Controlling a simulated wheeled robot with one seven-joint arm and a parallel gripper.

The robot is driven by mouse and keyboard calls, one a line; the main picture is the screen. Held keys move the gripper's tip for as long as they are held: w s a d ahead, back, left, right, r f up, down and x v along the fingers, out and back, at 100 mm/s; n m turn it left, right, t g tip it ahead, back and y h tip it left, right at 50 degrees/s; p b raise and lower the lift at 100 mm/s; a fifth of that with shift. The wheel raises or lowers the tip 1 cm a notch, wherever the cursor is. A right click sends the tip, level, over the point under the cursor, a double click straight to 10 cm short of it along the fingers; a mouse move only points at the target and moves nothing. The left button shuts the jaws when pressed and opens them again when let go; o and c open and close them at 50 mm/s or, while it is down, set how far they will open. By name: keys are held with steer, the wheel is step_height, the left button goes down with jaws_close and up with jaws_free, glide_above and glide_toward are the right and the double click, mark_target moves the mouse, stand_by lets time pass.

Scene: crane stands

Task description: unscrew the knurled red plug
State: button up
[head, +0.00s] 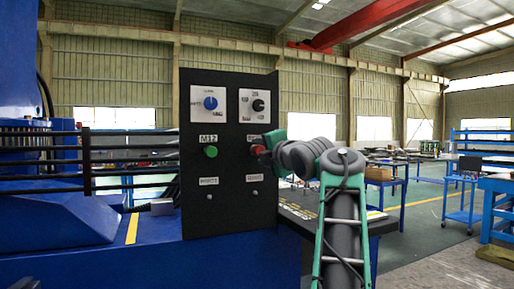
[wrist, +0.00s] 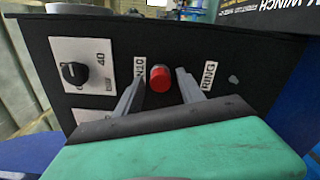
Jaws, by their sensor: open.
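The red plug (wrist: 160,78) sits in the black panel (wrist: 240,55) in the wrist view, between my two fingers. In the head view the red plug (head: 256,150) shows at the panel's right side, partly hidden by my gripper. My gripper (wrist: 159,88) is open, with one finger on each side of the plug and a visible gap to each. I cannot tell how far the fingertips reach along the plug. Its knurling is too small to make out.
A green plug (head: 211,151) labelled M12 is left of the red one. A blue knob (head: 210,103) and a black knob (head: 258,105) sit above on white plates. Dark horizontal bars (head: 120,150) run left of the panel. A blue cart (head: 462,205) stands far right.

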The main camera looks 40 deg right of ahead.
steer(key=m+p, duration=0.1)
steer(key=m, duration=0.2)
steer(key=shift+r+m, duration=0.15)
steer(key=shift+m, duration=0.25)
steer(key=shift+m+p, duration=0.35)
steer(key=shift+m, duration=0.75)
steer(key=m+p, duration=0.1)
steer(key=m, duration=0.3)
steer(key=shift+m+p, duration=0.3)
steer(key=shift+p, duration=0.1)
steer(key=shift+m, duration=0.4)
steer(key=m+p, duration=0.1)
steer(key=m, duration=0.1)
steer(key=shift+m+p, duration=0.3)
steer(key=shift+m, duration=0.1)
steer(key=shift+m+p, duration=0.3)
steer(key=shift+m, duration=0.8)
steer(key=m+p, duration=0.1)
steer(key=m, duration=0.2)
steer(key=shift+p, duration=0.4)
steer(key=shift+m, duration=0.8)
steer(key=shift+f+m, duration=0.3)
steer(key=shift+r, duration=0.1)
